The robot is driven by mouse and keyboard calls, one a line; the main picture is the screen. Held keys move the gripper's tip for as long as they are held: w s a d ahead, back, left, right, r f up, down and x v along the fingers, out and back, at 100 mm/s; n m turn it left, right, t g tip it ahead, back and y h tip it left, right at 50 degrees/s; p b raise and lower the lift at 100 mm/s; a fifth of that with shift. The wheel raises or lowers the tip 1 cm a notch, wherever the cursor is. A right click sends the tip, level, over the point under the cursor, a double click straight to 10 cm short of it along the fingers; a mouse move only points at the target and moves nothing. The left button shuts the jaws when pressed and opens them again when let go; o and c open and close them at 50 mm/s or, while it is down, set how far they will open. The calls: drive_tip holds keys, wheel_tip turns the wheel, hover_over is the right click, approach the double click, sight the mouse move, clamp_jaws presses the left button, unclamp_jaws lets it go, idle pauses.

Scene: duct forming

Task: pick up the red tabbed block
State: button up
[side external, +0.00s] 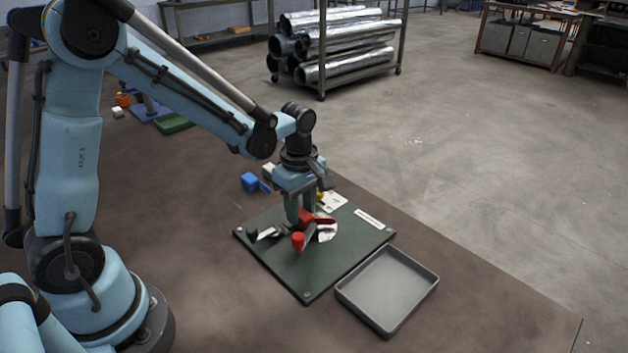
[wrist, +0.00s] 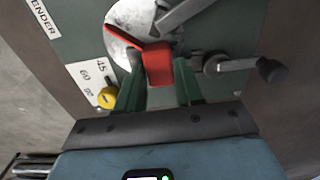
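The red tabbed block (wrist: 157,64) is seen from above in the wrist view, with a flat red tab reaching up and left over a round pale metal plate (wrist: 124,22). In the side view the block (side external: 307,215) sits at the middle of the dark green bender board (side external: 272,263). My gripper (wrist: 158,78) points down, its two green fingers on either side of the block. The fingers stand apart by about the block's width. I cannot tell whether they press on it or leave small gaps. In the side view my gripper (side external: 300,215) is low over the board.
A grey lever with a black knob (wrist: 271,70) lies close by on the right. A red cylinder (side external: 298,241) stands on the board's near side. A yellow knob (wrist: 107,97) sits beside a number card.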

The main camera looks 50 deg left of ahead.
clamp_jaws()
drive_tip(key=shift+r, duration=0.1)
